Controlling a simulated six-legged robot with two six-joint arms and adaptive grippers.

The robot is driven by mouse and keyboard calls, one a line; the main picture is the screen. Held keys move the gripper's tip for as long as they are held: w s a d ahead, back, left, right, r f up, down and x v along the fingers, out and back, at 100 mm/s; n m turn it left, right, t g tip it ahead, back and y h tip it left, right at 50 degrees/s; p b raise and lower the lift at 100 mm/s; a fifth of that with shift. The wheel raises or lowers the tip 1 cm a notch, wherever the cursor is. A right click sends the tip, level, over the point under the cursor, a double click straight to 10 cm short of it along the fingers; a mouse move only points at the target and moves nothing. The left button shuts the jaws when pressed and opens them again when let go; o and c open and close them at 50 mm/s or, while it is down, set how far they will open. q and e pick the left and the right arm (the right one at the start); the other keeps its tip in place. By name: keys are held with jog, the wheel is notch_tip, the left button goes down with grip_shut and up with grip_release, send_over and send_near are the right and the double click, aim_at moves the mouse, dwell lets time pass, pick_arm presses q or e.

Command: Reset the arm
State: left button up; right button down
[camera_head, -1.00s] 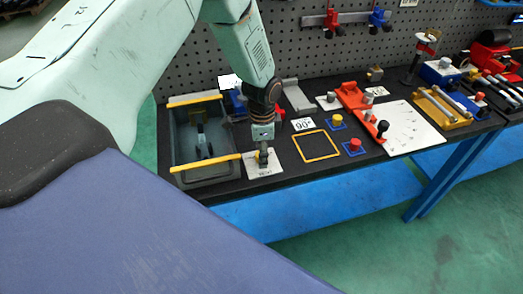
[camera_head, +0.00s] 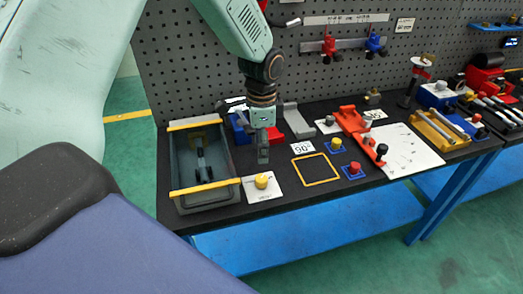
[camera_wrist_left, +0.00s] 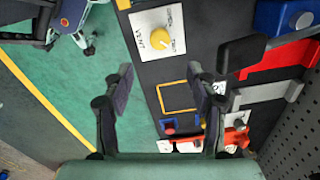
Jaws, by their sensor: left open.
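My left gripper (camera_head: 263,150) hangs from the left arm above the workbench in the head view, behind the white plate with the yellow knob (camera_head: 262,181). In the left wrist view its two fingers (camera_wrist_left: 160,100) are spread wide with nothing between them. The plate with the yellow knob (camera_wrist_left: 160,38) also shows there, ahead of the fingers and apart from them. My right gripper is in neither view.
A grey bin (camera_head: 178,202) with yellow handles stands left of the knob plate. A yellow square outline (camera_head: 316,169), small button blocks, an orange fixture (camera_head: 360,132) and a white board (camera_head: 412,150) lie to the right. A pegboard (camera_head: 230,60) rises behind.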

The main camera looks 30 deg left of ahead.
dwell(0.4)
pick_arm(q)
jog(key=s+d+f+n+h, duration=0.1)
jog(key=s+d+f+n, duration=0.3)
jog(key=s+f, duration=0.6)
jog(key=s+d+f+n, duration=0.35)
jog(key=s+f, duration=0.45)
jog(key=s, duration=0.4)
jog(key=s+n, duration=0.3)
jog(key=s, duration=0.6)
notch_tip(320, 180, down, 16)
jog(key=b, duration=1.5)
jog(key=shift+s+d+r+y, duration=0.2)
jog(key=shift+d+r+y, duration=0.05)
jog(key=shift+y, duration=0.15)
jog(key=shift+s+r, duration=0.1)
